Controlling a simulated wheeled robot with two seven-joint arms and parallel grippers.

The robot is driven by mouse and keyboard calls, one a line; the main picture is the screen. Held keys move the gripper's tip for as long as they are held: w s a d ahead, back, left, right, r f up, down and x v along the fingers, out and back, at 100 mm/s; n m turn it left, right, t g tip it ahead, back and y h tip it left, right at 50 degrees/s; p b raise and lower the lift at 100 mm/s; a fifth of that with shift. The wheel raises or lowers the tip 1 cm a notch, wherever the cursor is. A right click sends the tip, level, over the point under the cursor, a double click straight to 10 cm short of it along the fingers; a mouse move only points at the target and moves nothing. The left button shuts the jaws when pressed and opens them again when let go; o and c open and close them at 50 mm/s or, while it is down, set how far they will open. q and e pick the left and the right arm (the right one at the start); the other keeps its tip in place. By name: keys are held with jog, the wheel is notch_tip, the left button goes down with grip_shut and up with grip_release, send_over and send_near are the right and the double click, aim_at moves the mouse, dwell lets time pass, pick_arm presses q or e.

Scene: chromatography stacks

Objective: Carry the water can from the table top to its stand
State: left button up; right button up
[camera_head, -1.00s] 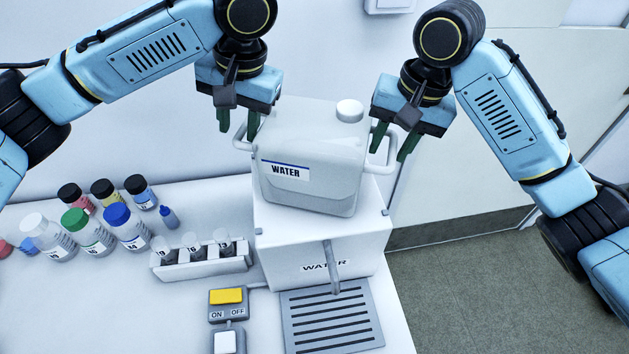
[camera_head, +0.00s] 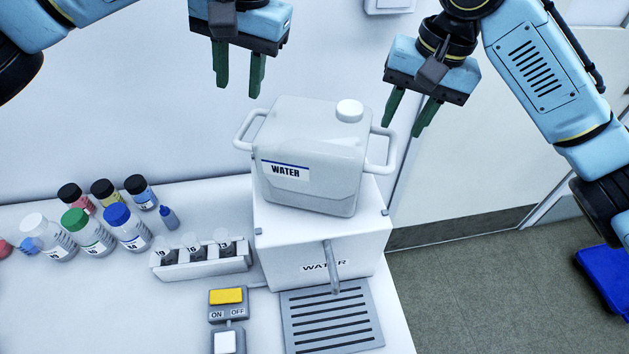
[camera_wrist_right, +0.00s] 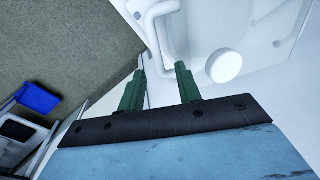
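The white water can (camera_head: 318,165), labelled WATER, sits upright on its white stand (camera_head: 290,240), turned a little relative to it. It has a round white cap and a handle loop on each side. My left gripper (camera_head: 238,90) is open and empty, above and behind the can's left handle. My right gripper (camera_head: 405,118) is open and empty, above and to the right of the right handle. In the right wrist view, the right gripper's green fingers (camera_wrist_right: 158,82) are apart, and the can's handle (camera_wrist_right: 152,25) and cap (camera_wrist_right: 224,66) lie beyond them.
Several capped bottles (camera_head: 95,235) stand on the table at left. A small vial rack (camera_head: 200,264) is beside the stand. A yellow ON/OFF switch box (camera_head: 227,302) and a drip grate (camera_head: 332,318) are in front. A blue bin (camera_head: 605,275) stands on the floor at right.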

notch_tip(320, 180, up, 6)
jog(key=d, duration=0.1)
jog(key=shift+s, duration=0.1)
dwell(0.4)
